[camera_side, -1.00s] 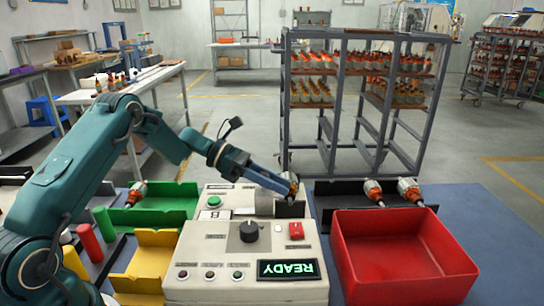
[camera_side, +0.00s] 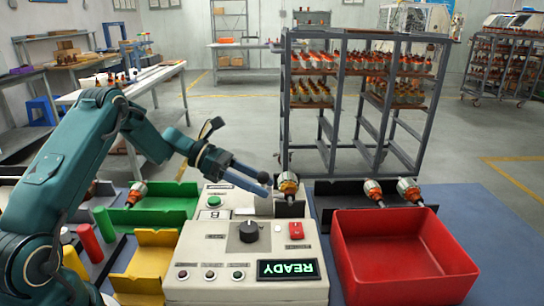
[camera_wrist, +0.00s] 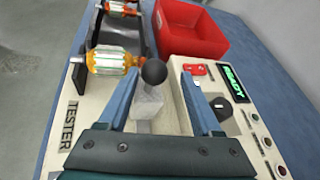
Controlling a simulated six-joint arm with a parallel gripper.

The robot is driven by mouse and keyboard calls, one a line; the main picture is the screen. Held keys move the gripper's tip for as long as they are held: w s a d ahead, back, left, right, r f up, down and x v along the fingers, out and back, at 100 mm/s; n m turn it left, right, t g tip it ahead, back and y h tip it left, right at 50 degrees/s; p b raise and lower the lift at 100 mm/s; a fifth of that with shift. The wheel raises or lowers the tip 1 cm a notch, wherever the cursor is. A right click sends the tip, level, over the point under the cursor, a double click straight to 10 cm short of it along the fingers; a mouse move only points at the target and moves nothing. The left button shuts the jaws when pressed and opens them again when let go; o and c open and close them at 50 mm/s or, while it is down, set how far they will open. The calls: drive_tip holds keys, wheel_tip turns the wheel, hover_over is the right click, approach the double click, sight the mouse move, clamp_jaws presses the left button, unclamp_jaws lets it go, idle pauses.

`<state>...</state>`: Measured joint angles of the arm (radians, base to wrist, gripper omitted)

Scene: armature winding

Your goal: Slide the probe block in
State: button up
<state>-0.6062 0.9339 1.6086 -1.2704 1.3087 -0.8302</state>
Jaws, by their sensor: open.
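The probe block appears in the wrist view as a pale grey block (camera_wrist: 149,104) with a black ball knob (camera_wrist: 154,72). My gripper (camera_wrist: 160,76) is open, with its blue fingers spread on either side of the knob. Whether they touch it I cannot tell. In the side view my gripper (camera_side: 262,184) is just left of an orange and silver armature (camera_side: 288,186), which rests at the back of the tester (camera_side: 211,247). That armature (camera_wrist: 110,60) lies just beyond the left finger in the wrist view. In the side view the block is mostly hidden by the fingers.
A red bin (camera_side: 405,275) stands right of the tester, whose display (camera_side: 286,269) reads READY. Two armatures (camera_side: 374,192) (camera_side: 409,190) lie on a black rack behind the bin. A green tray (camera_side: 150,214) holding one armature and a yellow bin (camera_side: 157,240) stand left.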

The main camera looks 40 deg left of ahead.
drive_tip(key=v, duration=0.5)
drive_tip(key=s+d+r+m+g+y, duration=0.2)
drive_tip(key=s+d+r+m+g, duration=0.3)
drive_tip(key=d+r+m, duration=0.65)
drive_tip(key=s+d+f+m+t+y, duration=0.1)
drive_tip(key=s+m+y, duration=0.3)
drive_tip(key=s, duration=0.4)
drive_tip(key=s+f+m+t+y, duration=0.2)
drive_tip(key=s+f+m+y, duration=0.1)
drive_tip(key=s+m, duration=0.3)
drive_tip(key=shift+s+d+m+y, duration=0.35)
drive_tip(key=shift+s+d+y, duration=0.05)
drive_tip(key=shift+s, duration=0.65)
